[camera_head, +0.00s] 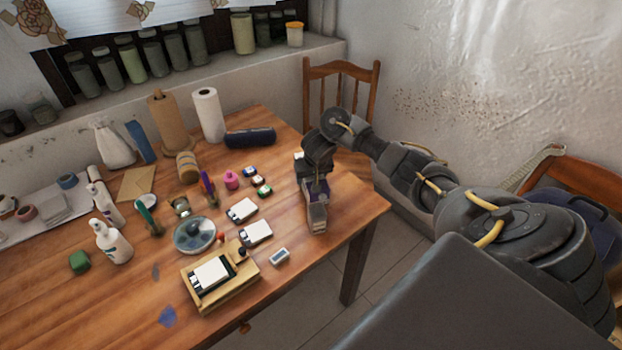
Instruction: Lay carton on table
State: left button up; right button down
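My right gripper (317,188) reaches in from the right and points down at the table's right side. A small box-like thing with a tan lower end and dark purple upper part, which looks like the carton (317,217), is between its fingers. The gripper appears shut on it and hides much of its upper part. The carton is close to the right front edge of the wooden table (345,205); I cannot tell whether it touches the top. My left gripper is not in view.
Left of the gripper are white-topped packs (242,210), a wooden tray (240,290), a white eraser-like block (280,256) and a round lidded dish (194,233). A dark case (250,137) and paper roll (208,115) stand behind. A chair (341,75) is beyond.

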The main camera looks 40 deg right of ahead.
jog(key=shift+f, duration=0.1)
dwell(0.3)
jog(key=shift+c, duration=2)
grip_release()
jog(key=shift+s, duration=0.1)
jog(key=shift+f, duration=0.1)
jog(key=p+v, duration=0.8)
jog(key=v, duration=0.3)
jog(key=shift+p, duration=0.3)
jog(key=shift+s+a+r+p, duration=0.1)
jog(key=shift+r+p, duration=0.1)
jog(key=shift+r, duration=0.1)
jog(key=shift+s+r+p, duration=0.15)
jog(key=shift+r+p, duration=0.05)
jog(key=shift+r, duration=0.15)
